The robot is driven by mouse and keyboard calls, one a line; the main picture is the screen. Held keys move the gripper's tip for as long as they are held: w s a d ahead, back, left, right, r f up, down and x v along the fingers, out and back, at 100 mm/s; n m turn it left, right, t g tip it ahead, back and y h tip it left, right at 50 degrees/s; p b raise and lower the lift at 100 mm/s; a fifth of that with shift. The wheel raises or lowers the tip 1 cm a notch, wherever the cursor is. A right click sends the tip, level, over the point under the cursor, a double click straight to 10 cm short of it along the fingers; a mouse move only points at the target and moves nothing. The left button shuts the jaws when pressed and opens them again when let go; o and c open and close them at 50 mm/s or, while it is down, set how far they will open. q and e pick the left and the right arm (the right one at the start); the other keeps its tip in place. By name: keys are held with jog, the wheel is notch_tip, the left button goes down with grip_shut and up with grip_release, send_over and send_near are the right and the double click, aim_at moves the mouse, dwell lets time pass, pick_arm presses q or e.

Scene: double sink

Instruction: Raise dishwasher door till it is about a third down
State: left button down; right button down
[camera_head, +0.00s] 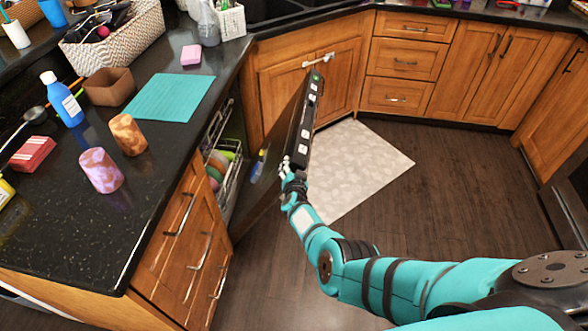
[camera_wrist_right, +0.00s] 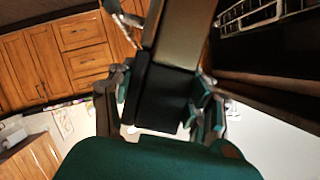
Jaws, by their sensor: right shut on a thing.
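The dishwasher door (camera_head: 271,150) stands partly open and tilted out from the counter front, with a dark edge panel (camera_head: 308,115) of pale buttons along its top. My right gripper (camera_head: 288,172) is shut on the door's edge near the lower end of that panel. In the right wrist view the door (camera_wrist_right: 190,35) runs between the fingers of my right gripper (camera_wrist_right: 165,88), one on each side. The dishwasher rack (camera_head: 229,165) holds colourful dishes inside the opening; its wires also show in the wrist view (camera_wrist_right: 250,14). My left gripper is out of view.
The black counter (camera_head: 60,235) at the left carries a blue bottle (camera_head: 63,100), two patterned cups, a teal mat (camera_head: 170,97) and a basket (camera_head: 118,40). A pale rug (camera_head: 355,165) lies on the dark floor beyond the door. Wooden cabinets (camera_head: 405,60) line the back.

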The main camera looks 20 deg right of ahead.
jog(key=c, duration=0.5)
grip_release()
